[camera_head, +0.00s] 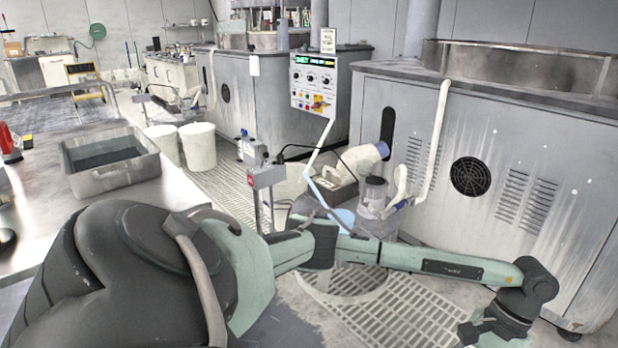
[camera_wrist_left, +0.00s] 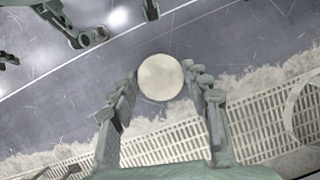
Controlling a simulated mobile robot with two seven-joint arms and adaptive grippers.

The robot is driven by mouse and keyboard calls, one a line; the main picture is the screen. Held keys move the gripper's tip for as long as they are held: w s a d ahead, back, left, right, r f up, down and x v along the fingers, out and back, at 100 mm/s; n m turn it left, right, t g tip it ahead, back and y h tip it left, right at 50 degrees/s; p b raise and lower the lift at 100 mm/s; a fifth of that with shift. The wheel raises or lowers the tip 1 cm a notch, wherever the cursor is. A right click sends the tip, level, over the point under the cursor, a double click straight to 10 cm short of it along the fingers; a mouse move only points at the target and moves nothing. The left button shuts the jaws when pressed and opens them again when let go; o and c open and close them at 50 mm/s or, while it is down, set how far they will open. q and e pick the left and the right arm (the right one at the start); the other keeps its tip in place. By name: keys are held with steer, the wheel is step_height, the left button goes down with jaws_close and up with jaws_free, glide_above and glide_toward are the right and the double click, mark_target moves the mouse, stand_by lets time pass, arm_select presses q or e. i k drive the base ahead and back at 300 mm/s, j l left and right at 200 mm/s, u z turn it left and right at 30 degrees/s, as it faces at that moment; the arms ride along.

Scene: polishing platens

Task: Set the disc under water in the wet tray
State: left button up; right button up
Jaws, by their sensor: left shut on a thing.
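The disc (camera_wrist_left: 160,77) is round, flat and pale cream. In the left wrist view it sits between the two fingertips of my left gripper (camera_wrist_left: 160,84), which is shut on it above the floor. In the head view my left arm reaches across to the lower right; its wrist shows there, but the disc does not. The wet tray (camera_head: 120,178) is a grey rectangular tub with dark contents, on the steel bench at the left, far from that wrist. Dark jointed parts at the upper left of the wrist view may be my right gripper; their state is unclear.
The steel bench (camera_head: 40,215) also carries a red item (camera_head: 9,143) at its left edge. White buckets (camera_head: 198,146) stand behind it. Grey polishing machines (camera_head: 500,150) and a control box (camera_head: 313,84) fill the back and right. A floor grating (camera_head: 400,315) lies below my arm.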

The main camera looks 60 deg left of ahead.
mark_target(108, 160)
steer(key=u, duration=1.5)
